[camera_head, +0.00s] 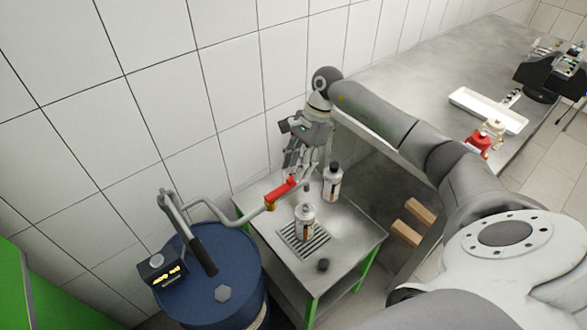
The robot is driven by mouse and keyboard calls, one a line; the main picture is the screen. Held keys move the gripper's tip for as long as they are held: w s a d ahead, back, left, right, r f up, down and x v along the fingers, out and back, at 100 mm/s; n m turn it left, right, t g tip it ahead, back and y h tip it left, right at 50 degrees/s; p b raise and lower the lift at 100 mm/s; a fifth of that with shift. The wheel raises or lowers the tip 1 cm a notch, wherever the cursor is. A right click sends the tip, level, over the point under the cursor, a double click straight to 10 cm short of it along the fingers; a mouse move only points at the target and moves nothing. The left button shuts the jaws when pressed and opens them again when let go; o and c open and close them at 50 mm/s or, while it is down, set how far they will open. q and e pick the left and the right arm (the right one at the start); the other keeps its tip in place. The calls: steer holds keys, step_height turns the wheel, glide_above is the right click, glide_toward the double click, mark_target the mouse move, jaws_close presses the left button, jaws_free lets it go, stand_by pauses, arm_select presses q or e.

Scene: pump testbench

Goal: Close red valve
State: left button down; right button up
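The red valve (281,193) is a red lever at the end of the grey pipe (222,217) that comes from the pump on the blue barrel. It sits above a small metal table. My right gripper (297,175) reaches in from the right with its fingers pointing down, just above and beside the red lever's right end. Whether the fingers touch the lever or how far apart they are is too small to tell. My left gripper is not in view.
A second white bottle (333,184) with a dark cap stands near my gripper. The blue barrel (238,300) carries a lit display (165,272). The tiled wall is close behind.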

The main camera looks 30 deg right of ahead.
mark_target(281, 189)
steer(key=shift+p+x, duration=0.4)
steer(key=shift+x, duration=1.25)
steer(key=shift+c, duration=0.3)
jaws_close()
